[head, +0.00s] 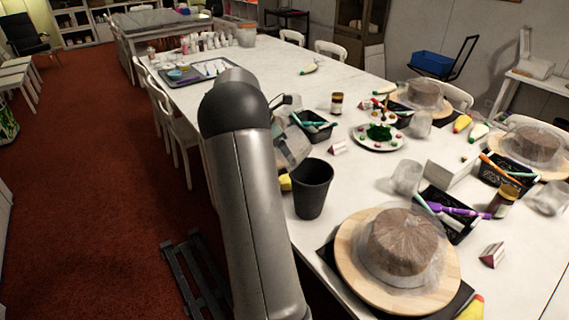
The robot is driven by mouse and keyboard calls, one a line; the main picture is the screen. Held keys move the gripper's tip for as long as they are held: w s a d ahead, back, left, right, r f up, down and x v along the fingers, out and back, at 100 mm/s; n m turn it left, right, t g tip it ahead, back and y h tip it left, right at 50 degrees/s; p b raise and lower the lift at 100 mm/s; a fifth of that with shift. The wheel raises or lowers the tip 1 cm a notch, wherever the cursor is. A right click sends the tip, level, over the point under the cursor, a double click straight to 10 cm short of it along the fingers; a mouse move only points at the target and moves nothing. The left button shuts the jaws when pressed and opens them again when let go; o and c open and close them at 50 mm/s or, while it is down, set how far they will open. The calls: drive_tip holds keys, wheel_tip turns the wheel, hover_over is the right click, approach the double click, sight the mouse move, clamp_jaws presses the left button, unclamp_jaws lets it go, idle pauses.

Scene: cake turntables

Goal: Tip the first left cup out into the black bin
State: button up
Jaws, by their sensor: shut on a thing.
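The black bin (312,188) stands upright on the near left edge of the long white table. A clear, greyish cup (293,147) is tilted just behind and to the left of the bin's rim, partly hidden by my arm. My gripper (284,104) is mostly hidden behind my arm; only a dark part shows, by the tilted cup, and it is shut on that cup. Whether anything is in the cup or the bin cannot be told. Other clear cups stand farther right on the table (406,177) (420,124) (549,198).
A wooden turntable (350,270) with a wrapped brown cake sits at the near right; others stand behind. A black tray (316,130) with tools lies behind the bin, near a paint-dotted white plate (362,139). White chairs (170,125) line the left side.

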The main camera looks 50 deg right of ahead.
drive_tip(key=g+h+b, duration=0.1)
drive_tip(key=h+b, duration=0.1)
drive_tip(key=b, duration=0.3)
drive_tip(key=shift+w+a, duration=0.15)
drive_tip(key=shift+a, duration=0.05)
drive_tip(key=g+h, duration=0.1)
drive_tip(key=h+b, duration=0.1)
drive_tip(key=d+m+g+h+b, duration=0.1)
drive_tip(key=h, duration=0.1)
drive_tip(key=shift+s+d+g, duration=0.1)
drive_tip(key=shift+s+g, duration=0.2)
drive_tip(key=shift+s+d+r+g+h+b, duration=0.3)
drive_tip(key=shift+g+h+b, duration=0.3)
drive_tip(key=shift+h, duration=0.3)
